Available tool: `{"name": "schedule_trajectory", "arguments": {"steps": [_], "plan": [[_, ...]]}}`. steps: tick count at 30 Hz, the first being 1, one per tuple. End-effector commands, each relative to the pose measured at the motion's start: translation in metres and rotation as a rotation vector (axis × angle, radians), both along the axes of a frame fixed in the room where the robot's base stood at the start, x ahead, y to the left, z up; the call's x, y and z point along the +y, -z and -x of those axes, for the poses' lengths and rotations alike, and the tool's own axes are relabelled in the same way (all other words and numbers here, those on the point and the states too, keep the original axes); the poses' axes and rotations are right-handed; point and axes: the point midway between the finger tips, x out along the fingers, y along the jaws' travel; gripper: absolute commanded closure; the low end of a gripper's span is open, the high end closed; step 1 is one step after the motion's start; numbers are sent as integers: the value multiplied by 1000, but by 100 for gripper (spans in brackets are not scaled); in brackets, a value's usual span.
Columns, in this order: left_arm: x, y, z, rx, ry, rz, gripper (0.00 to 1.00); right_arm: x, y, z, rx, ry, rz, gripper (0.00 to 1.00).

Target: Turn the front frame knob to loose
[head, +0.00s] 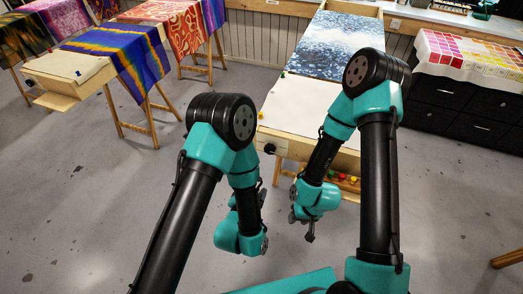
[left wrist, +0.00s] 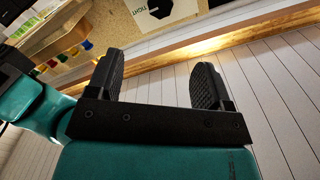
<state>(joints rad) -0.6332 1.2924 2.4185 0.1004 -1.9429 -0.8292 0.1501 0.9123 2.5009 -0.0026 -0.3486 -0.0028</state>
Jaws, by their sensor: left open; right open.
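A dark knob (head: 269,149) sits at the left end of the near wooden edge of the frame (head: 330,152), which holds pale cloth (head: 301,104). In the left wrist view, a dark octagonal knob (left wrist: 160,10) shows at the top edge on a white plate; its lettering looks turned and is partly cut off. My left gripper (left wrist: 160,66) is open and empty, with its fingers apart from the knob.
Small coloured pots (head: 343,178) sit under the frame's near edge. Blue-white patterned cloth (head: 334,45) covers the far part. A black drawer cabinet (head: 465,105) stands at right. Racks with dyed cloth (head: 145,62) stand at left. The grey floor (head: 75,200) at left is clear.

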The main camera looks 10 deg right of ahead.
Motion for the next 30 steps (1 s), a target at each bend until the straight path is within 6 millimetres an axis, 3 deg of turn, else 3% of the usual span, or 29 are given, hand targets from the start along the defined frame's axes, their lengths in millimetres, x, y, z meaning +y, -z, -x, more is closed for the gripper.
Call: {"name": "schedule_trajectory", "arguments": {"steps": [16,30], "plan": [[-6,-2,-7,-12,0,3,26,0,0,0,0,0,0,57],[-44,-2,-68,-13,-1,3,26,0,0,0,0,0,0,57]]}}
